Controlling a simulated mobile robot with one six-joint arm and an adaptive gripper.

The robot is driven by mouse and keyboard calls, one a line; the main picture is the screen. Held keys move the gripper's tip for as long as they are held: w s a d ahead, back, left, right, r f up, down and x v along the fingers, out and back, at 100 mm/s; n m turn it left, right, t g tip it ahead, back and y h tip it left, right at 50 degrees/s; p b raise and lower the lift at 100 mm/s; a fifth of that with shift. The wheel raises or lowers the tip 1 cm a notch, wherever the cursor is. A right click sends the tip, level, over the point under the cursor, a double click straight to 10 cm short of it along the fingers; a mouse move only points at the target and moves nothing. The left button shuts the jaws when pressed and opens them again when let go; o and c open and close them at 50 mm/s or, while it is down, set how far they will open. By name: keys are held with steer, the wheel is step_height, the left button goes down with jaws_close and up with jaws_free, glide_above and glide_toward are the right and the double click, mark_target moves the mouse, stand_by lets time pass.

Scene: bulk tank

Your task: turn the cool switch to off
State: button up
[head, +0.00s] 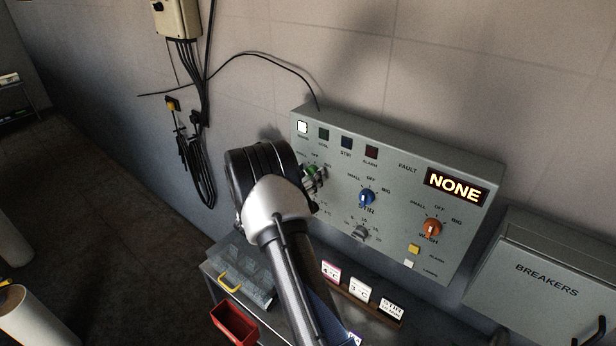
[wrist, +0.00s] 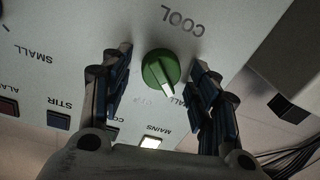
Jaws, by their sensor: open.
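The cool switch is a green knob (wrist: 160,72) on the grey panel, with the COOL label (wrist: 183,20) beside it; the wrist view shows the panel upside down. Its pale pointer mark slants toward the lower right, near a partly hidden label that looks like SMALL. My gripper (wrist: 161,60) is open, with one finger on each side of the knob and visible gaps to it. In the head view, the green knob (head: 314,172) shows only partly behind my gripper (head: 316,187), which hides most of its labels.
The panel (head: 400,180) also bears a blue STIR knob (head: 367,197), an orange WASH knob (head: 433,228) and a grey dial (head: 361,232). Its display (head: 455,186) reads NONE. A BREAKERS box (head: 545,275) is at right. Cables (head: 196,130) hang at left.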

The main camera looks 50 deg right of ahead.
steer(key=c, duration=1.1)
